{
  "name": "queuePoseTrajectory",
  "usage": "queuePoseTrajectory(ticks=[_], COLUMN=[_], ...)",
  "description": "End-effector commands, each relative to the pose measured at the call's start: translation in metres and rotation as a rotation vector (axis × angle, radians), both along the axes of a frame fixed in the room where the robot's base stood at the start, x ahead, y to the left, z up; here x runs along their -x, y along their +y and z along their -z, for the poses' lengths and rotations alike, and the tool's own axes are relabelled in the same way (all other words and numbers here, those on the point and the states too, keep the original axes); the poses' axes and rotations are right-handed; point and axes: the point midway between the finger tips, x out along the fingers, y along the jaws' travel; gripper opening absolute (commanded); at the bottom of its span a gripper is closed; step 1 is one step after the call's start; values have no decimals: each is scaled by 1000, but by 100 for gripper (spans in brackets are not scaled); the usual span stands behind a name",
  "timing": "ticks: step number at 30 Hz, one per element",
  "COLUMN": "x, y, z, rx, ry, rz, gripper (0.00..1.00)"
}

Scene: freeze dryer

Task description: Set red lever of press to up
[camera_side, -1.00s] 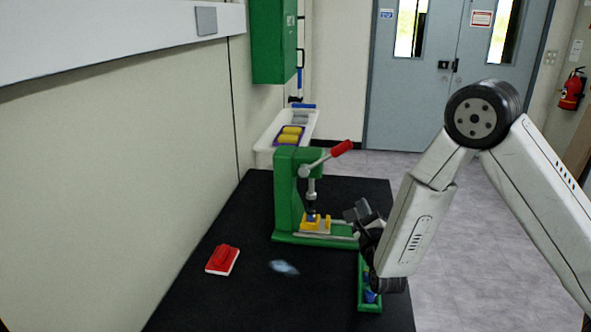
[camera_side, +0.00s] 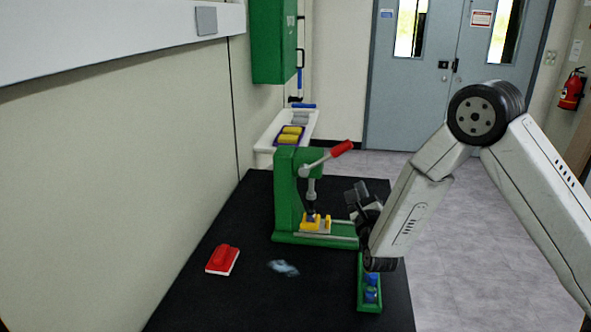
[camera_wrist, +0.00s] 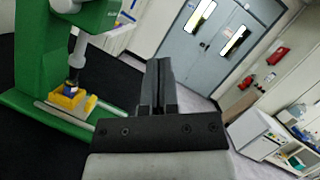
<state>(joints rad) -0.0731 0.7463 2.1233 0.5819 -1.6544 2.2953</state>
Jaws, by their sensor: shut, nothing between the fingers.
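The green press (camera_side: 287,195) stands on the black table. Its lever (camera_side: 318,162) ends in a red handle (camera_side: 341,149) that points up and to the right, above the press bed. Below the ram sits a yellow holder (camera_side: 316,224) with a small dark blue item in it. My gripper (camera_side: 358,193) is shut and empty, to the right of the press and lower than the red handle, not touching it. In the wrist view the press (camera_wrist: 45,60) is at the left and my gripper (camera_wrist: 158,72) is in the middle; the red handle is out of that view.
A green tray (camera_side: 370,300) with blue-capped vials stands below my gripper. A red-and-white block (camera_side: 222,260) and a pale smear (camera_side: 284,268) lie at the front left. A white bin (camera_side: 268,140) with yellow items stands behind the press.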

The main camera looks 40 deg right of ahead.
Motion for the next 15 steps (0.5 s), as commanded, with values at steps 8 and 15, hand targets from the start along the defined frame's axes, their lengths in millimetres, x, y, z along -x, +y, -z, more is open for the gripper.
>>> queuePoseTrajectory(ticks=[8,15], x=[-36,-57], y=[-22,-20], z=[-13,-34], rx=[0,0], ry=[-1,-2], rz=[1,-1], gripper=[0,0])
